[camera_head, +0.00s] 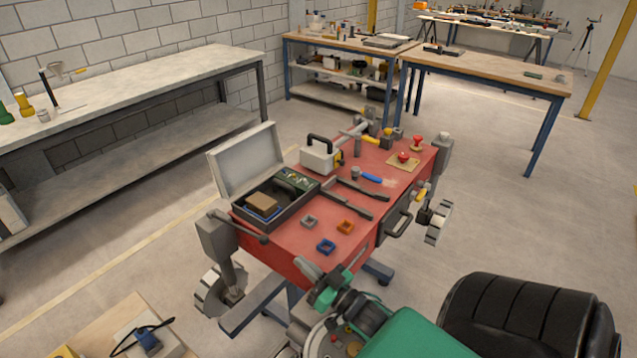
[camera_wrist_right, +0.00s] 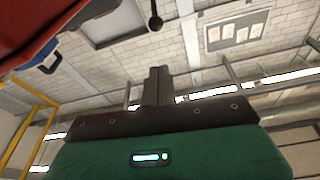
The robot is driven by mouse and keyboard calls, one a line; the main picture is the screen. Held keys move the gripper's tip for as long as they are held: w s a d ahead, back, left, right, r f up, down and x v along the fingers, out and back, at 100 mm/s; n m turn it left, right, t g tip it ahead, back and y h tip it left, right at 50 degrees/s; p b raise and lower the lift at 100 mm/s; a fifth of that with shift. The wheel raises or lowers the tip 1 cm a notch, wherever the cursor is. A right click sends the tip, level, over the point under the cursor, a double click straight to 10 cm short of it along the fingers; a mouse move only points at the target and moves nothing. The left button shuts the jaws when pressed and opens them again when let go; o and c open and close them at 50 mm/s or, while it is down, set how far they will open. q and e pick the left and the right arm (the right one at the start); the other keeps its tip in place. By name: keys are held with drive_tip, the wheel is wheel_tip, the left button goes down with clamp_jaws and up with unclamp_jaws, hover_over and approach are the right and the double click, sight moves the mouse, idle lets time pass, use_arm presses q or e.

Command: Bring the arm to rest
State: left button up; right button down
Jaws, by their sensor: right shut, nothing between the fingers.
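My right arm comes in from the bottom right of the head view, with green and dark links. Its right gripper (camera_head: 308,268) is at the near edge of the red table (camera_head: 285,240), in front of the blue square ring (camera_head: 326,246). I cannot tell whether it touches the table. In the right wrist view the two dark fingers of the right gripper (camera_wrist_right: 158,84) are together, with nothing between them. My left gripper is not in view.
The red table holds an open grey case (camera_head: 240,165), an orange square ring (camera_head: 345,227), a grey square ring (camera_head: 309,221), a blue-handled tool (camera_head: 371,178) and a red button (camera_head: 404,157). A black cushioned seat (camera_head: 530,315) stands at the right. Open floor lies beyond it.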

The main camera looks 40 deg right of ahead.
drive_tip(key=shift+s+d+r+p, duration=0.1)
drive_tip(key=shift+s+d+p, duration=0.1)
drive_tip(key=shift+s, duration=0.85)
drive_tip(key=shift+s+d+p, duration=0.1)
drive_tip(key=shift+s+p, duration=0.1)
drive_tip(key=shift+s, duration=0.85)
